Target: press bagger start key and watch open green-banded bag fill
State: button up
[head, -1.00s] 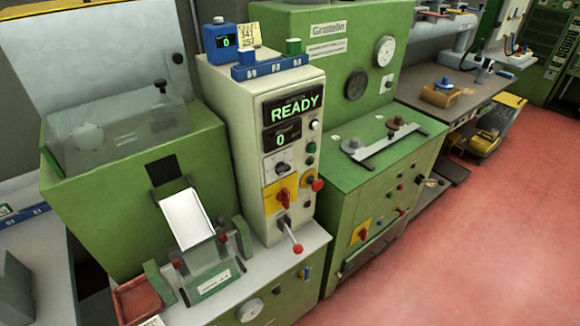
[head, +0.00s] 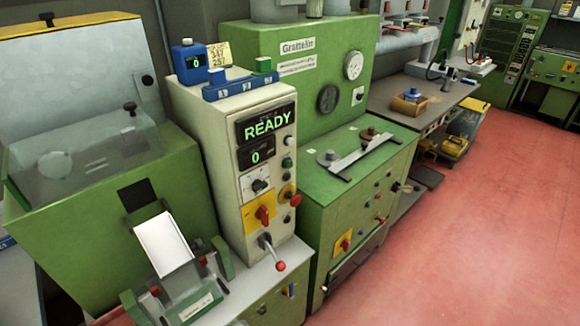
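The pale bagger cabinet (head: 215,140) has a lit display (head: 267,123) reading READY and a smaller counter (head: 257,156) reading 0. A small green button (head: 287,162) sits on its front, above a red mushroom button (head: 291,198) on a yellow base. No label on the buttons is readable. A white chute (head: 164,244) slopes down beside the cabinet. Below its mouth, a clear bag with a green band (head: 193,306) sits in a green holder with red clips. Its contents are hard to make out. My gripper is not in view.
A lever with a red knob (head: 280,266) sticks out from the cabinet's lower front. A green machine (head: 350,190) stands to the right. A workbench (head: 440,104) stands behind it. Red floor (head: 480,230) is open at the right.

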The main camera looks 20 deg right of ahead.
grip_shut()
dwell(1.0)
